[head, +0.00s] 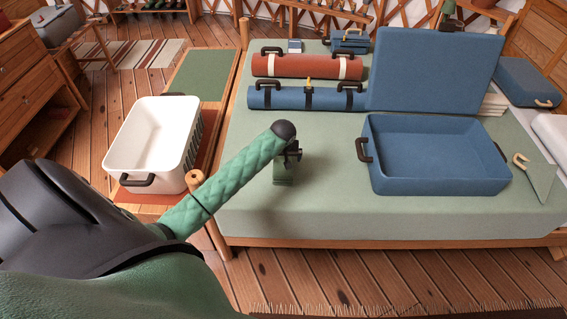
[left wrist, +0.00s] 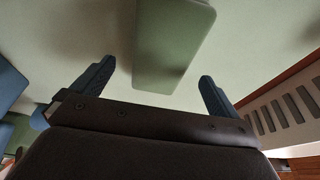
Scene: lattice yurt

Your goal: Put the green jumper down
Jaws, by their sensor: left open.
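The green jumper (head: 283,176) shows in the head view as a small folded block at the near middle of the pale green bed cover (head: 330,205). My left gripper (head: 291,152) is right at its upper end and partly hides it. In the left wrist view the jumper (left wrist: 172,45) is a smooth green block between the lines of the two fingers, with a visible gap on both sides. The left gripper (left wrist: 158,73) is open there, and neither finger touches it. Whether the jumper's underside rests fully on the cover is hard to tell. My right gripper is not in view.
An open blue suitcase (head: 440,185) lies right of the jumper. Blue (head: 290,98) and red (head: 305,66) rolls lie behind. A white basket (head: 152,140) stands left of the bed. A green triangular piece (head: 541,182) lies far right. The cover's near strip is clear.

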